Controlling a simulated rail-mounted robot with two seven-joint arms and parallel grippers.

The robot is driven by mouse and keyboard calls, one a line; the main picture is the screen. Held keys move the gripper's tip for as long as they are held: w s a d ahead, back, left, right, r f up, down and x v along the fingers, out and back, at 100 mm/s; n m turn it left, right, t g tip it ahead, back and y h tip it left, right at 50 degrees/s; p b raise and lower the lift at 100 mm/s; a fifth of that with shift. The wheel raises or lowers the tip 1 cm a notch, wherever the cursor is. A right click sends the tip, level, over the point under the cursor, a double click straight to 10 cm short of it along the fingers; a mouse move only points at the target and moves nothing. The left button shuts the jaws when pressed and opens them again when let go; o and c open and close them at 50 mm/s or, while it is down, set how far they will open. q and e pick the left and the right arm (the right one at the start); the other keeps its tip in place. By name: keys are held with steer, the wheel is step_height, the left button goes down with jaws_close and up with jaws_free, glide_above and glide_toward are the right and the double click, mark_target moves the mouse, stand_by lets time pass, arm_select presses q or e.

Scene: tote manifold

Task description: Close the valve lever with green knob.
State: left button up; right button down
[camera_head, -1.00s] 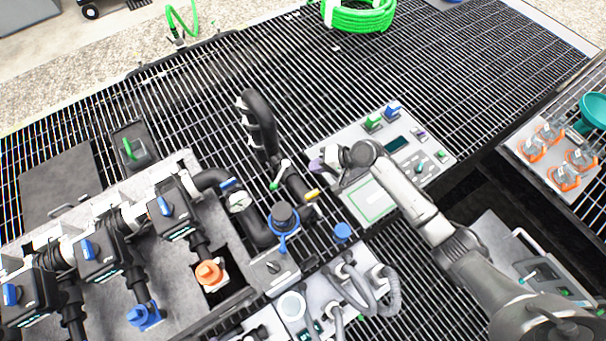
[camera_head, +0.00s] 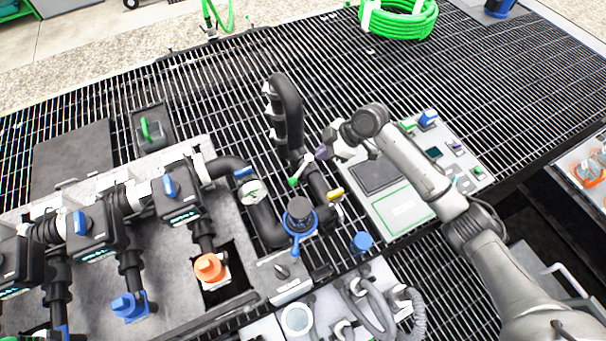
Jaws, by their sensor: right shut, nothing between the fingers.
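The valve lever (camera_head: 302,167) is a short pale handle with a green knob (camera_head: 293,181) at its lower left end. It sits on a black pipe (camera_head: 317,183) near the middle of the view and slants down to the left. My right gripper (camera_head: 323,153) is shut and empty, with purple at its fingertips. It is just to the upper right of the lever, close to its upper end; I cannot tell whether they touch. My left gripper is not in view.
A black curved pipe (camera_head: 289,105) rises behind the lever. A yellow handle (camera_head: 335,194) and a blue-ringed valve (camera_head: 300,217) are close by in front. A control panel (camera_head: 401,211) lies right, under my right arm. The grating (camera_head: 340,70) behind is largely clear.

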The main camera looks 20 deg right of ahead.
mark_target(301, 170)
steer(key=a+f+n, duration=0.1)
steer(key=f+n, duration=0.2)
steer(key=a+f+n+b, duration=0.1)
steer(key=a+f+n, duration=0.1)
steer(key=f+n, duration=0.1)
steer(key=a+f+n+b, duration=0.1)
steer(key=a+f+n, duration=0.1)
steer(key=f+n, duration=0.1)
steer(key=shift+n+g, duration=0.4)
stand_by(0.5)
